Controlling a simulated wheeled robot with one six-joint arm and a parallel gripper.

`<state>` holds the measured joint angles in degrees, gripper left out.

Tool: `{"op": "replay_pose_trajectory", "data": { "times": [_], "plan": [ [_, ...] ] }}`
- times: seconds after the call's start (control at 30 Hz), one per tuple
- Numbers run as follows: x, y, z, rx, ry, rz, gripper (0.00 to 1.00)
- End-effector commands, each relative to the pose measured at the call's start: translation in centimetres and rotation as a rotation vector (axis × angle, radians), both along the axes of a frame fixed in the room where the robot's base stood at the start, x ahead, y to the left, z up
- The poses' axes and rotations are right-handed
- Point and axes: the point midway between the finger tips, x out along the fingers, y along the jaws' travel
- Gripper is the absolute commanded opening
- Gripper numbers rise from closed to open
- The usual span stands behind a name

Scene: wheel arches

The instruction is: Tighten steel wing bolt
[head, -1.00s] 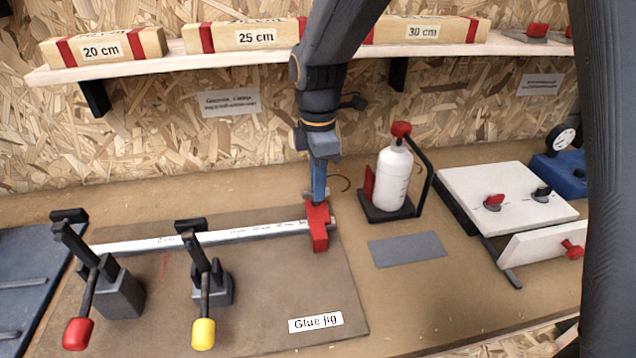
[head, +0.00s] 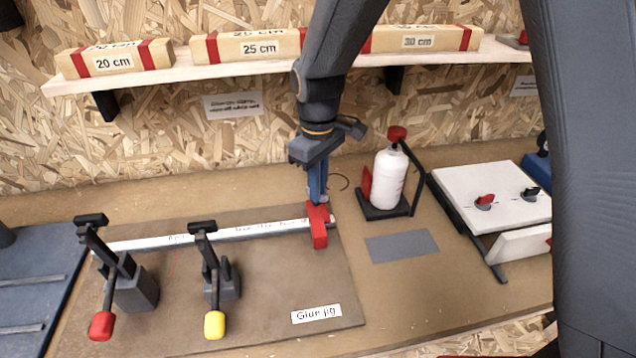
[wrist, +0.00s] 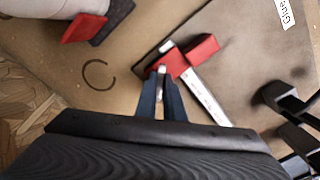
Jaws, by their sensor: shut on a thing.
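The steel wing bolt (wrist: 161,70) is a small silvery piece at the side of the red stop block (head: 319,227), mostly hidden by my fingertips. The red block sits around the right end of the white ruler bar (head: 255,230) on the glue jig board (head: 260,290); it also shows in the wrist view (wrist: 203,48). My gripper (head: 319,199) points down just behind the red block. In the wrist view its blue fingers (wrist: 161,78) are shut on the bolt. How tight the bolt is cannot be seen.
Two toggle clamps, one with a red handle (head: 101,326) and one with a yellow handle (head: 215,325), stand left along the bar. A white bottle (head: 389,178) in a black stand is behind right. A grey patch (head: 402,246) lies right of the board.

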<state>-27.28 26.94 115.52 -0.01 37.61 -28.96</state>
Motion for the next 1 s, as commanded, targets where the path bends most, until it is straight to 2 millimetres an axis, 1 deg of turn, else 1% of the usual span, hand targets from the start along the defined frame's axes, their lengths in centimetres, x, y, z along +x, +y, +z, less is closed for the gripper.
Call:
{"op": "replay_pose_trajectory", "data": {
  "times": [0.03,0.5,0.7,1.0],
  "plan": [
    [0.03,0.06,0.33,0.001,-0.002,-0.044,0.00],
    [-0.02,0.24,0.37,0.003,-0.004,-0.461,0.00],
    [-0.01,0.31,0.37,0.003,-0.005,-0.584,0.00],
    [0.00,0.36,0.32,0.003,-0.005,-0.679,0.00]
  ]
}}
